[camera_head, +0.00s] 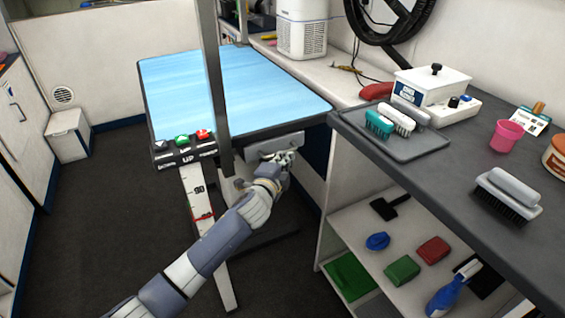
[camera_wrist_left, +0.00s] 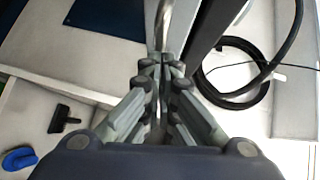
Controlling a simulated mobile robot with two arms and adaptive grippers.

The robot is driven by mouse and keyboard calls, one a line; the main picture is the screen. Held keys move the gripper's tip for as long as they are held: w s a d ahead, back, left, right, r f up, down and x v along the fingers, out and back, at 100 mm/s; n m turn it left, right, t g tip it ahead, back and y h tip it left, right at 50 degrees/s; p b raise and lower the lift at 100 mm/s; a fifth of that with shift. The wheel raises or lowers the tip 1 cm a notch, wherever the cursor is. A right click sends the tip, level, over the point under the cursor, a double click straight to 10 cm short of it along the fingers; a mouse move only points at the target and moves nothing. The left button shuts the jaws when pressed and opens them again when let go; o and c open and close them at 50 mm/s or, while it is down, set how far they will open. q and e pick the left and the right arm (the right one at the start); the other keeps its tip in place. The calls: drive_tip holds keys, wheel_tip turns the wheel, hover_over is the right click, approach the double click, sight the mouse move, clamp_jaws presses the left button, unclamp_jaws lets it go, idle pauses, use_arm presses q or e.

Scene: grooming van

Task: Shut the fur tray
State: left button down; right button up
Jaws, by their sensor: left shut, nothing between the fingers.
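The fur tray (camera_head: 259,153) shows as a light grey front under the near edge of the blue-topped grooming table (camera_head: 155,98). How far it stands out from under the table is hard to tell. My left gripper (camera_head: 284,157) is shut and empty, right at the tray's front, and hides part of it. In the left wrist view my shut fingertips (camera_wrist_left: 161,66) meet just below a curved metal bar (camera_wrist_left: 161,24), perhaps the tray's handle. I cannot tell whether they touch it. My right gripper is not in view.
A control box (camera_head: 184,152) with buttons and an upright post (camera_head: 214,80) stand left of the tray. A dark counter (camera_head: 440,185) with brushes is on the right, above an open shelf (camera_head: 350,222) with small items. The floor (camera_head: 110,200) at left is clear.

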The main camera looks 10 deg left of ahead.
use_arm(q)
drive_tip(key=v, duration=1.2)
drive_tip(key=s+a+f+n+g+y, duration=0.1)
drive_tip(key=s+a+f+n+g, duration=0.2)
drive_tip(key=f, duration=0.6)
drive_tip(key=s+a+f+n+g+y, duration=0.1)
drive_tip(key=s+f+n+g, duration=0.15)
drive_tip(key=s+f, duration=0.4)
drive_tip(key=s+a+f+n+g+y, duration=0.1)
drive_tip(key=s+a+f+n+g, duration=0.15)
drive_tip(key=f, duration=0.75)
drive_tip(key=s+a+f+n+g, duration=0.1)
drive_tip(key=s+f+n+g, duration=0.3)
drive_tip(key=s+f, duration=0.9)
drive_tip(key=s+a+f+n+g+p, duration=0.1)
drive_tip(key=s+f+p, duration=0.1)
drive_tip(key=s+p, duration=0.6)
drive_tip(key=s+a+f+n+g+p, duration=0.2)
drive_tip(key=s+p, duration=0.6)
drive_tip(key=s, duration=1.2)
drive_tip(key=shift+s+a+f+n, duration=0.25)
drive_tip(key=shift+s+f+n, duration=0.05)
drive_tip(key=shift+f, duration=0.05)
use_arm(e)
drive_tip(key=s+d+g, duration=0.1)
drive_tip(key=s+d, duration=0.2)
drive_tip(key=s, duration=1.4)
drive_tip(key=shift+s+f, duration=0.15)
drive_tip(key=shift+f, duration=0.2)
